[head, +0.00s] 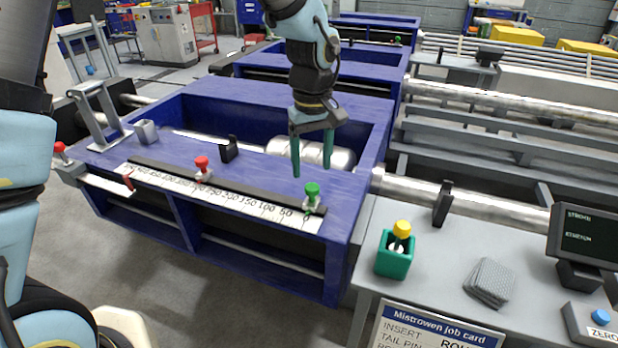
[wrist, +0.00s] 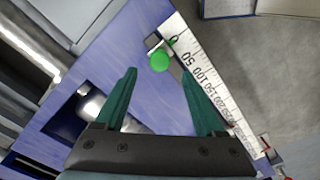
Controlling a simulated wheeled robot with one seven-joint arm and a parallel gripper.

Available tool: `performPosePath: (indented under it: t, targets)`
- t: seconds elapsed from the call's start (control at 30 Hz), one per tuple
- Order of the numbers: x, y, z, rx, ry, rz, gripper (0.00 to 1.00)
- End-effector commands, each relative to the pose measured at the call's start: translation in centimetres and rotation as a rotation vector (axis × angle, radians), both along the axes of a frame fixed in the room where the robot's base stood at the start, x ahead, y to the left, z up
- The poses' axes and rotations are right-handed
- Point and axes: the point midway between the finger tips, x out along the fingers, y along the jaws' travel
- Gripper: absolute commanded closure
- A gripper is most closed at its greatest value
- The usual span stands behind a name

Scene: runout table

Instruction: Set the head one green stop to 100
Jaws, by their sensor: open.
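The green stop (head: 311,192) has a round green knob and sits on the dark rail at the right end of a white scale (head: 235,197), by the 0 mark. In the wrist view the green stop (wrist: 160,60) shows just beyond and between my fingertips, next to the 0; the 50 and 100 marks run away to the lower right. My gripper (head: 312,168) has green fingers, points down and is open and empty. It hangs above and slightly behind the green knob in the head view, with no contact visible.
A red stop (head: 202,166) stands farther left on the same rail, and another red knob (head: 61,150) is at the far left end. Right: a green box with a yellow-topped item (head: 395,256), a grey cloth (head: 490,282) and a screen (head: 585,235).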

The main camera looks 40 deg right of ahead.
Motion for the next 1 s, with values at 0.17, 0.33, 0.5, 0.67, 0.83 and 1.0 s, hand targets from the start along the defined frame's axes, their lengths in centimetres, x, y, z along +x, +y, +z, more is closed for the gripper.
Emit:
performPosePath:
  t: [0.17,0.33,0.5,0.67,0.83,1.0]
  targets:
    - [-0.1,0.1,-3.0,0.004,0.003,-0.001,0.29]
    - [0.0,0.0,-4.8,0.002,0.001,-0.001,0.29]
    - [0.0,0.0,-5.4,0.0,0.0,0.0,0.29]
    - [0.0,0.0,-5.4,0.0,-0.001,0.0,0.29]
    - [0.0,0.0,-5.4,0.0,-0.001,0.0,0.42]
    - [0.0,0.0,-5.4,0.0,-0.001,0.0,0.61]
